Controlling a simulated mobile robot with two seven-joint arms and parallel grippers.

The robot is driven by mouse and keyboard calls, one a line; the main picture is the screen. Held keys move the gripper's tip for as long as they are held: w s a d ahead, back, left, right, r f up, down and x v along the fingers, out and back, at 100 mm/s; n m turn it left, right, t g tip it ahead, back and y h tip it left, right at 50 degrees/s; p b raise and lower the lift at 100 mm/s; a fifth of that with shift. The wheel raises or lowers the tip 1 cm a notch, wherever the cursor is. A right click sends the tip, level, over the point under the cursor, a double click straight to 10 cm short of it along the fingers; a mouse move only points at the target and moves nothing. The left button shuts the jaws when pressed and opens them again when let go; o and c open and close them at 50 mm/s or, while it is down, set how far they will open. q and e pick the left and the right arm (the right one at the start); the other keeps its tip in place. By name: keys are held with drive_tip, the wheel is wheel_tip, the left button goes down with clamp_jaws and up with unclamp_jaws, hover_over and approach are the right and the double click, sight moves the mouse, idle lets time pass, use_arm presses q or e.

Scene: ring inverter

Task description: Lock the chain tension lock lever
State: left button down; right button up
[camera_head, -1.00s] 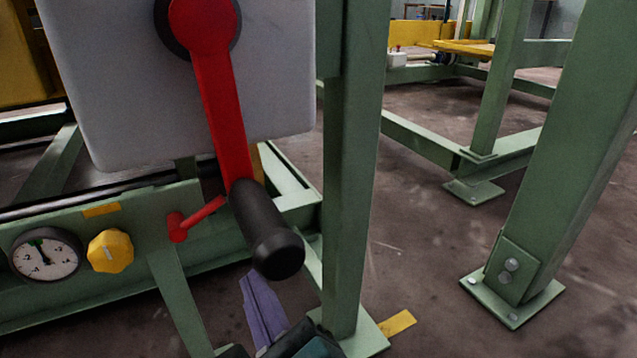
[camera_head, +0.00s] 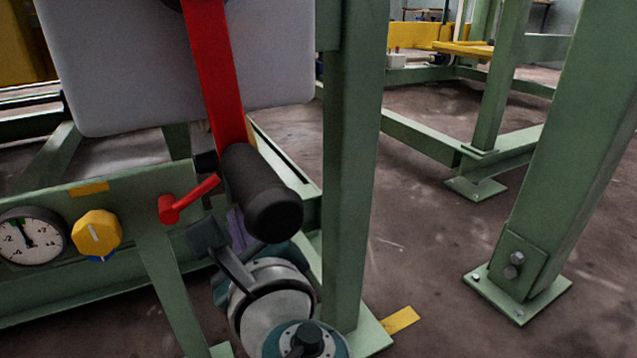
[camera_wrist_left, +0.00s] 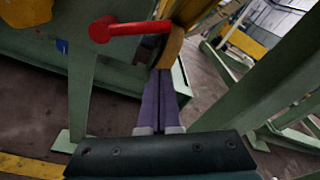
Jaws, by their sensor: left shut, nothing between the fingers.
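The small red lever (camera_head: 190,198) sits on the green frame beside the yellow knob, its free end pointing up and right in the head view. In the left wrist view the red lever (camera_wrist_left: 135,28) lies nearly level, pointing right. My left gripper (camera_head: 236,232) is right of the lever in the head view, its purple fingers mostly hidden behind the large lever's black handle. My right gripper is not in view.
A large red lever (camera_head: 212,75) with a black handle (camera_head: 262,195) hangs in front of my left wrist. A gauge (camera_head: 30,238) and yellow knob (camera_head: 97,233) sit at left. A green post (camera_head: 350,180) stands close on the right, with open floor beyond.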

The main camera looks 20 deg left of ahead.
use_arm(q)
drive_tip(key=r, duration=0.1)
drive_tip(key=s+r, duration=0.1)
drive_tip(key=a+r+p, duration=0.1)
drive_tip(key=shift+s+r, duration=0.15)
drive_tip(key=shift+s, duration=0.2)
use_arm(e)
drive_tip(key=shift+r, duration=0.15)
